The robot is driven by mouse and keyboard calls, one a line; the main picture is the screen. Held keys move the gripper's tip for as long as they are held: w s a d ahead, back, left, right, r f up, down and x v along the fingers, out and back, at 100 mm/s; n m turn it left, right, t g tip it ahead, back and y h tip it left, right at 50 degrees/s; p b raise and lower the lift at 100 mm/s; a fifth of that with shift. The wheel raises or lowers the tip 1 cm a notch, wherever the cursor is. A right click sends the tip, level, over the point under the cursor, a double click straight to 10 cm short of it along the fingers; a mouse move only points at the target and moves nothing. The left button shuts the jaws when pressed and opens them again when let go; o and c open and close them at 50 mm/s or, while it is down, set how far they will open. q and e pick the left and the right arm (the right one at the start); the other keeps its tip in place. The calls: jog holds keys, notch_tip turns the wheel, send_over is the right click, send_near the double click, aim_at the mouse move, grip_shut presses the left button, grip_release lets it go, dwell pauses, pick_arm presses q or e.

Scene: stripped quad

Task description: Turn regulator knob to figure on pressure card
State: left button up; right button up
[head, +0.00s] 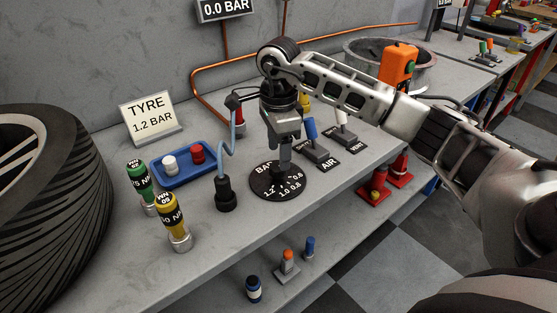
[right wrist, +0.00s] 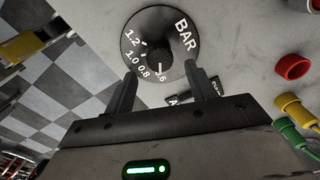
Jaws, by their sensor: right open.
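The pressure card (head: 152,118) stands on the bench at the left and reads TYRE 1.2 BAR. The regulator's round black dial (head: 265,190) lies on the bench, marked BAR, with figures from 0.6 to 1.2 legible in the right wrist view (right wrist: 183,62). Its dark knob (right wrist: 154,50) is at the dial's centre; I cannot tell which figure it points to. My right gripper (head: 285,163) points down over the dial and partly hides it. In the right wrist view its open fingers (right wrist: 160,80) are apart, with nothing between them. My left gripper is out of view.
A display (head: 225,8) on the wall reads 0.0 BAR. AIR (head: 321,158) and VENT (head: 347,139) levers stand close behind the dial. A blue tray (head: 182,175), a hose connector (head: 225,194) and green and yellow tools (head: 171,211) stand left. A tyre (head: 50,170) fills the far left.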

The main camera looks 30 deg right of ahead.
aim_at(274, 171)
jog(key=shift+f, duration=1.8)
jog(key=c, duration=1)
